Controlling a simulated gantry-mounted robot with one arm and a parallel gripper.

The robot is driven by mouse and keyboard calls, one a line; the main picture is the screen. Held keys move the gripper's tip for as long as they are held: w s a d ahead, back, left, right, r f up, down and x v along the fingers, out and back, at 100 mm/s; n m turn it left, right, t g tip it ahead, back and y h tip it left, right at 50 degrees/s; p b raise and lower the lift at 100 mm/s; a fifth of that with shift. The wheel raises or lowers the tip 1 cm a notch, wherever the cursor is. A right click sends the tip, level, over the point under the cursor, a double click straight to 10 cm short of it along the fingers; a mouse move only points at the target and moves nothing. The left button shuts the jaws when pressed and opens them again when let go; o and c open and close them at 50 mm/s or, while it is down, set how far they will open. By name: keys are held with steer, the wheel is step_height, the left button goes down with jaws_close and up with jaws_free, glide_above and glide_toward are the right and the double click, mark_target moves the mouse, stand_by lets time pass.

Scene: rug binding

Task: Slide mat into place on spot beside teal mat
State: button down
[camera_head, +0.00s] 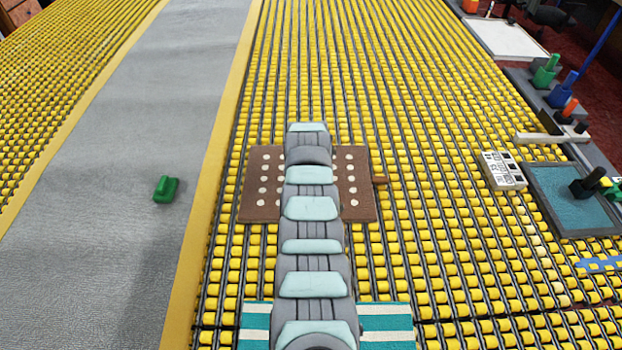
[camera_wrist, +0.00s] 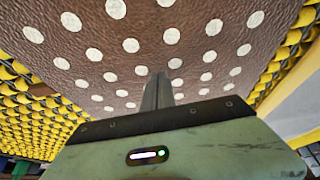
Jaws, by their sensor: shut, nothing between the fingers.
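A brown mat with white dots (camera_head: 261,186) lies on the yellow rollers, with my arm covering its middle. It fills the upper part of the wrist view (camera_wrist: 120,45). A teal and white striped mat (camera_head: 388,322) lies nearer the camera, partly hidden by my arm, with a gap of rollers between the two mats. My gripper (camera_wrist: 159,76) is shut and empty, its fingertips over the dotted mat. I cannot tell whether they touch it. The head view hides the fingers behind my arm.
A grey walkway (camera_head: 110,180) with yellow edges runs along the left, with a green object (camera_head: 166,189) on it. At right are a white box (camera_head: 502,170), a blue-topped tray (camera_head: 572,198) and several coloured tools. Rollers around the dotted mat are clear.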

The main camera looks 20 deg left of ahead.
steer(key=shift+f+b, duration=0.5)
steer(key=shift+f, duration=0.2)
steer(key=shift+s+d+r+p, duration=0.15)
steer(key=shift+s+r+p, duration=0.05)
steer(key=shift+p, duration=0.75)
steer(key=s+p, duration=0.1)
steer(key=p, duration=0.2)
steer(key=shift+d, duration=0.4)
steer(key=s+d+p, duration=0.1)
steer(key=p, duration=0.3)
steer(key=shift+s, duration=0.25)
steer(key=shift+s+d+f, duration=0.1)
steer(key=shift+s+f, duration=0.05)
steer(key=shift+s, duration=0.05)
steer(key=shift+s+p, duration=0.1)
steer(key=shift+p, duration=0.45)
